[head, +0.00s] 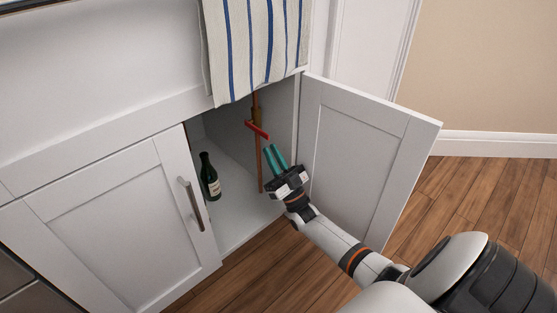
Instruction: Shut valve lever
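A red valve lever (257,130) sits on a vertical copper pipe (259,167) inside the open cabinet. The lever lies crosswise to the pipe, its right end a little lower in the picture. My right gripper (270,147) reaches in from the lower right, its teal fingers pointing up toward the lever. The fingertips appear just below the lever's right end; I cannot tell whether they touch it. The two fingers lie close together, and I cannot tell whether they are fully shut. Nothing shows between them. My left gripper is out of view.
The open cabinet door (359,150) stands right of my arm. A closed door (115,215) with a metal handle (193,204) is at left. A green bottle (210,177) stands inside the cabinet. A striped towel (255,45) hangs above the opening.

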